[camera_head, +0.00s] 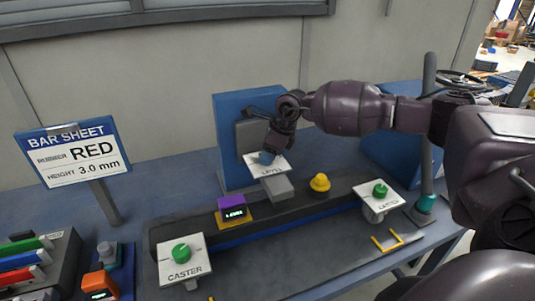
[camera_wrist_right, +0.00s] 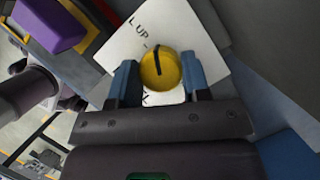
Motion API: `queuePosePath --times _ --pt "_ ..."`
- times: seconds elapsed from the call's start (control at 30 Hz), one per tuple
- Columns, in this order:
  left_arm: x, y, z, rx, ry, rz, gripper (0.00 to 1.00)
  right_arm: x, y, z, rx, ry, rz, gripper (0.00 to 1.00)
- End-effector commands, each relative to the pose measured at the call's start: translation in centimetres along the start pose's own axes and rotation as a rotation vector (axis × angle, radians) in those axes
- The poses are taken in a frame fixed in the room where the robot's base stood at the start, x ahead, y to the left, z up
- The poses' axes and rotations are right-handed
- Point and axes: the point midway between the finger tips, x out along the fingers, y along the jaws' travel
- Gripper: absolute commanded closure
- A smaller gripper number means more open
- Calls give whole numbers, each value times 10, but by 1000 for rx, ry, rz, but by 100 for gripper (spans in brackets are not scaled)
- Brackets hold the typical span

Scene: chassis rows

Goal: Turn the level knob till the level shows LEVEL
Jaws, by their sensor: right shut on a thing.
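The level knob (camera_wrist_right: 159,71) is a yellow round knob with a dark pointer line. It sits on a white plate (camera_wrist_right: 190,35) with "UP" printed on it; the pointer points roughly toward that side. My right gripper (camera_wrist_right: 162,82) is shut on the knob, a blue fingertip on each side. In the head view the right gripper (camera_head: 267,157) comes down onto the plate marked LEVEL (camera_head: 282,164) and hides the knob. The purple level (camera_head: 231,202) stands on the dark bar with a small lit green display, too small to read surely. My left gripper is not in view.
Plates with green knobs, marked CASTER (camera_head: 183,270) at front left and another (camera_head: 380,196) at right, flank the dark bar (camera_head: 285,215). A yellow dome (camera_head: 319,183) stands on the bar. Coloured bars (camera_head: 25,262) lie in a rack at left.

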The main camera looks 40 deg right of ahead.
Motion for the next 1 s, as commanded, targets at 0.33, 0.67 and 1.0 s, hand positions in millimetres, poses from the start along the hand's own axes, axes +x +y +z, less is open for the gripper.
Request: queuePosePath --times 0.33,0.67,1.0 --pt "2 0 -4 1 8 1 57 -1 -1 0 1 0 -2 40" --pt "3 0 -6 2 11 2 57 -1 0 0 1 0 -1 31" --pt "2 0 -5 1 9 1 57 -42 -1 0 1 -1 -4 31"
